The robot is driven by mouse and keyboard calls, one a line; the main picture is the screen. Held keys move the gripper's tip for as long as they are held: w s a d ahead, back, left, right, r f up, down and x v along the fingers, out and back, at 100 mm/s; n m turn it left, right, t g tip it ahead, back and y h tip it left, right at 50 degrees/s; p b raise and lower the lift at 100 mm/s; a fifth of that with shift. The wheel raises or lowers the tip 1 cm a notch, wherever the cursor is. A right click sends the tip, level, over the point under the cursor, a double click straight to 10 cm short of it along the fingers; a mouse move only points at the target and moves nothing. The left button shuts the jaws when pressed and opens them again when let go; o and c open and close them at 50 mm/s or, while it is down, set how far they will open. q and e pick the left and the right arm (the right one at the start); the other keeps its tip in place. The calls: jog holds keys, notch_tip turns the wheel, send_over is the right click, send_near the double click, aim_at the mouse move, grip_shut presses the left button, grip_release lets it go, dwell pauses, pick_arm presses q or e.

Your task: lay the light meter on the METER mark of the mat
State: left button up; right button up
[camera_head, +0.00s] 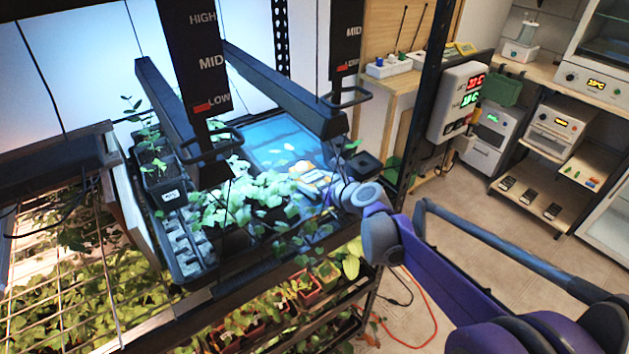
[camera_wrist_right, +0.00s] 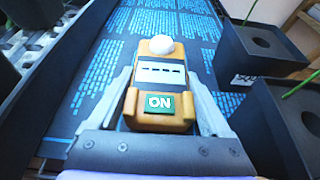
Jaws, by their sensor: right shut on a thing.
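The light meter is orange, with a white dome, a pale display and a green ON label. It lies between the fingers of my right gripper (camera_wrist_right: 161,88) in the right wrist view (camera_wrist_right: 157,101). The fingers are shut on its sides. In the head view the meter (camera_head: 309,176) shows small, beside my right gripper (camera_head: 322,186). The blue printed mat (camera_wrist_right: 100,70) is beneath the meter; it also shows in the head view (camera_head: 268,134). I cannot tell whether the meter touches the mat. I cannot make out the METER mark. My left gripper is out of view.
Dark pots (camera_wrist_right: 262,52) stand close on the right in the wrist view. In the head view, leafy seedlings (camera_head: 250,195) crowd the mat's near side. Two dark lamp bars (camera_head: 265,80) hang above the shelf, and a rack post (camera_head: 425,80) stands right of it.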

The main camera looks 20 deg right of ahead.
jog(key=o, duration=1.4)
jog(key=shift+f, duration=0.15)
jog(key=shift+o, duration=0.2)
jog(key=shift+s+d+r, duration=0.15)
jog(key=shift+s+r, duration=0.05)
jog(key=shift+r, duration=0.1)
jog(key=v, duration=1.1)
jog(key=shift+s+d+r+p, duration=0.15)
jog(key=shift+s+p, duration=0.1)
jog(key=shift+p, duration=0.15)
